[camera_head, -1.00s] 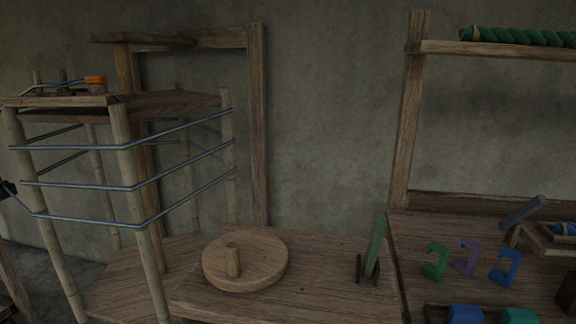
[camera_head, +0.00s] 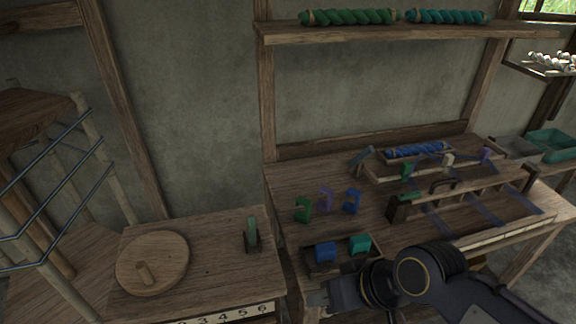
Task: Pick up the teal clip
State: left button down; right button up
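A teal block-shaped piece (camera_head: 359,243), which I take for the teal clip, sits in a small dark wooden tray (camera_head: 345,266) near the front left of the loom bench. A blue piece (camera_head: 325,252) of similar shape sits to its left in the same tray. My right arm comes in from the lower right, and its gripper (camera_head: 318,299) is in front of and below the tray, apart from the teal piece. The gripper's fingers are small and dark, so their opening is unclear. My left gripper is out of view.
Green (camera_head: 303,209), purple (camera_head: 325,201) and blue (camera_head: 353,201) hook-shaped pieces stand behind the tray. A wooden frame with a handle (camera_head: 443,184) lies to the right. A side table on the left holds a round wooden disc (camera_head: 152,262) and an upright green piece (camera_head: 252,234).

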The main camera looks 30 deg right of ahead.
aim_at(360, 243)
jog(key=z, duration=1.55)
jog(key=i+l+z, duration=0.5)
jog(key=l, duration=0.15)
